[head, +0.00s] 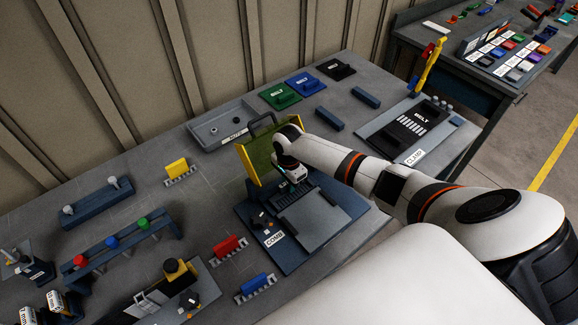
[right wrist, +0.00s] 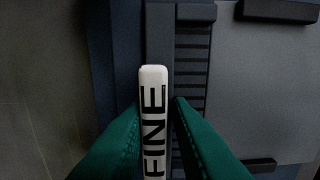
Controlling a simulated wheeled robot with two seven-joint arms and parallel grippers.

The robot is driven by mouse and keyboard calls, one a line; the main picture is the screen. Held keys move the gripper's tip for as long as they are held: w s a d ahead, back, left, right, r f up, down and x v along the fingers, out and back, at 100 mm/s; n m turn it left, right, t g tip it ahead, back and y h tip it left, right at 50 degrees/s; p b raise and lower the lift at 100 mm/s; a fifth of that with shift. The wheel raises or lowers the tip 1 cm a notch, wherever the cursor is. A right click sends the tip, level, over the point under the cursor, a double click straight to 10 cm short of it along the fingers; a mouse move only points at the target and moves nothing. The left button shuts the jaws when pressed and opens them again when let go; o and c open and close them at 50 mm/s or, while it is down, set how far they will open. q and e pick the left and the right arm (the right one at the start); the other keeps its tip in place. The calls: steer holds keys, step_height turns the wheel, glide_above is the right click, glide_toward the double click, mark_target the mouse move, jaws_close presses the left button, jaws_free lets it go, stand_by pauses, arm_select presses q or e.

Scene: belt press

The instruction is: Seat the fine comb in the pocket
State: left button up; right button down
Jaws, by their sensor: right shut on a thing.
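The fine comb (right wrist: 154,115) shows in the right wrist view as an upright bar with a white top face lettered FINE. My right gripper (right wrist: 157,112) is shut on it, with a dark green finger on each side. In the head view my right gripper (head: 287,180) is at the far left part of the blue COMB fixture (head: 310,259), which has a grey plate. The pocket cannot be made out clearly; in the right wrist view a row of dark slots (right wrist: 193,70) lies just right of the comb. Whether the comb touches the fixture cannot be told. My left gripper is not in view.
An olive-yellow panel (head: 249,166) with a dark handle stands right behind the gripper. Yellow (head: 177,168), red (head: 227,245) and blue (head: 255,284) pieces stand in small racks to the left. Green, blue and black blocks and a grey tray (head: 222,126) are at the back.

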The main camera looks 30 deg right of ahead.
stand_by(0.3)
steer(key=c, duration=1.2)
jaws_free()
steer(key=shift+c, duration=0.2)
steer(key=shift+f, duration=0.1)
steer(key=shift+r+p, duration=0.45)
steer(key=shift+r, duration=3.1)
steer(key=shift+f, duration=0.1)
